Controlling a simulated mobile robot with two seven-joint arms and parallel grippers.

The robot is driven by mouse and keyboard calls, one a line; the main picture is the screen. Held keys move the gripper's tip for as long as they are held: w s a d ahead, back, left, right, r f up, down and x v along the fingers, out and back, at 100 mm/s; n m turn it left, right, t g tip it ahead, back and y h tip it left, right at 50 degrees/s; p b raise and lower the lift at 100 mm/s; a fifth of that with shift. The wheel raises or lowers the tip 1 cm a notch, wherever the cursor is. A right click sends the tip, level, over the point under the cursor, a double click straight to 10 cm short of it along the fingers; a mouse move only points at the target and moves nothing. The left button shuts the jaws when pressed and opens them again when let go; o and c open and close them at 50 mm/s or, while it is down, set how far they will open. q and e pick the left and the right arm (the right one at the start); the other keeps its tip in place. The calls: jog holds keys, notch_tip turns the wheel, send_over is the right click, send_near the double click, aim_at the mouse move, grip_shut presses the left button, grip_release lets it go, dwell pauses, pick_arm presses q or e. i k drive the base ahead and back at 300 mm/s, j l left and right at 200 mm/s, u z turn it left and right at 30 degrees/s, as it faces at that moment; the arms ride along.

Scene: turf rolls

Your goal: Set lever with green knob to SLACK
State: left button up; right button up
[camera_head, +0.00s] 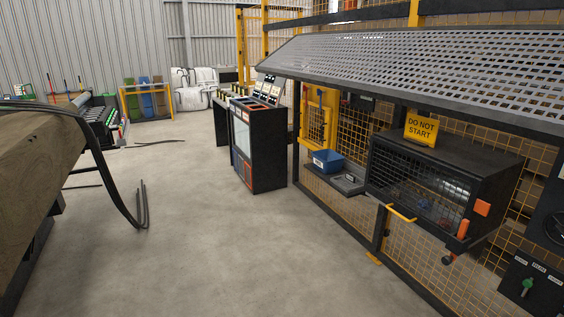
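A lever with a green knob (528,283) is on a black panel (540,304) at the lower right edge of the view. Small white labels (539,266) run along the top of the panel; their lettering is too small to read surely. I cannot tell which label the lever points at. The right part of the panel is cut off by the picture edge. Neither of my grippers is in view.
A black mesh-fronted cabinet (488,160) with a yellow DO NOT START sign (421,128) juts from the yellow mesh fence left of the panel. A blue bin (328,161) sits on a shelf. A control console (258,150) stands further back. The concrete floor (215,240) is clear.

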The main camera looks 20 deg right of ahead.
aim_at(528, 284)
jog(key=i+z, duration=0.6)
jog(key=z, duration=0.15)
jog(key=i+j+z, duration=0.1)
jog(key=i+z, duration=0.45)
jog(key=z, duration=0.3)
jog(key=i+j+z, duration=0.1)
jog(key=z, duration=0.35)
jog(key=i+j+z, duration=0.15)
jog(key=z, duration=0.3)
jog(key=i+j+z, duration=0.1)
jog(key=z, duration=0.3)
jog(key=i+j+z, duration=0.2)
jog(key=z, duration=0.2)
jog(key=i+j+z, duration=0.15)
jog(key=z, duration=0.2)
jog(key=i+j+z, duration=0.25)
jog(key=j+z, duration=0.25)
jog(key=i+j+z, duration=0.1)
jog(key=j+z, duration=0.15)
jog(key=j, duration=0.2)
